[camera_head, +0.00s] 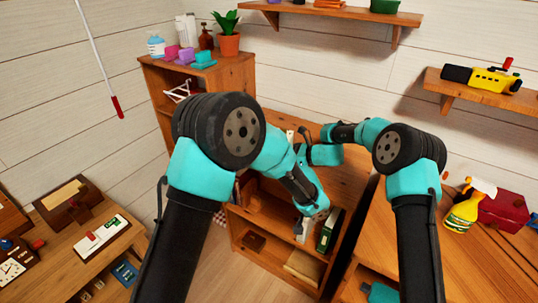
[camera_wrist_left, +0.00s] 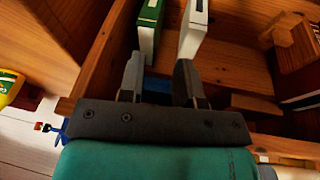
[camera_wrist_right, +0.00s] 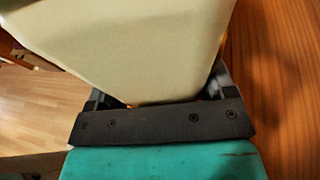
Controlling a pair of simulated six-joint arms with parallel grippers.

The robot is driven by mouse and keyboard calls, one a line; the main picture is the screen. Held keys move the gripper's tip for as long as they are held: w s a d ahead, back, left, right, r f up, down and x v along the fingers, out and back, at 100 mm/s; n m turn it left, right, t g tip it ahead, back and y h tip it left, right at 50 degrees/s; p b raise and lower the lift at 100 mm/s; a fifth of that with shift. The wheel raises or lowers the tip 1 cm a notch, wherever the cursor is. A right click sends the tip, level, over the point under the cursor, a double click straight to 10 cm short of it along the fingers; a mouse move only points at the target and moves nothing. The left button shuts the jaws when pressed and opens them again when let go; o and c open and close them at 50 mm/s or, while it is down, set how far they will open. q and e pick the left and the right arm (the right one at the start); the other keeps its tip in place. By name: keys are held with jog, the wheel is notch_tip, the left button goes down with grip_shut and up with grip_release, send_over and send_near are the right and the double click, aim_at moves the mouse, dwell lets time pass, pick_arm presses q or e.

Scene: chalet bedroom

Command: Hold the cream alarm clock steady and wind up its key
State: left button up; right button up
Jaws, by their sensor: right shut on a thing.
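The cream alarm clock (camera_wrist_right: 140,45) fills much of the right wrist view as a large cream surface between the fingers. My right gripper (camera_wrist_right: 162,88) is shut on it. Its face and its key are out of sight. In the head view the arms hide most of this area. My left gripper (camera_wrist_left: 160,80) is open, with nothing between its fingers. It points into the wooden shelf unit (camera_wrist_left: 100,60), near a green book (camera_wrist_left: 150,25) and a pale book (camera_wrist_left: 194,25).
In the head view, the wooden shelf unit (camera_head: 345,180) holds books, including a green book (camera_head: 328,232). A desk at the right carries a yellow spray bottle (camera_head: 465,210) and a red box (camera_head: 505,210). A taller cabinet (camera_head: 235,75) stands behind at the left.

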pick_arm(q)
jog(key=w+a+r+n+t+h, duration=0.1)
jog(key=a+r+n+t, duration=0.3)
jog(key=a, duration=0.5)
jog(key=w+a+r+n+t+h, duration=0.1)
jog(key=w+a+r+n+t, duration=0.2)
jog(key=a+r+t, duration=0.5)
jog(key=a+n+t, duration=0.1)
jog(key=a+t, duration=0.1)
jog(key=t, duration=0.1)
jog(key=shift+w+r, duration=0.15)
jog(key=shift+w, duration=0.1)
jog(key=shift+w, duration=0.1)
jog(key=x, duration=1.1)
jog(key=shift+w+d+r, duration=0.2)
jog(key=shift+w+r, duration=0.05)
jog(key=shift+w, duration=0.15)
grip_shut()
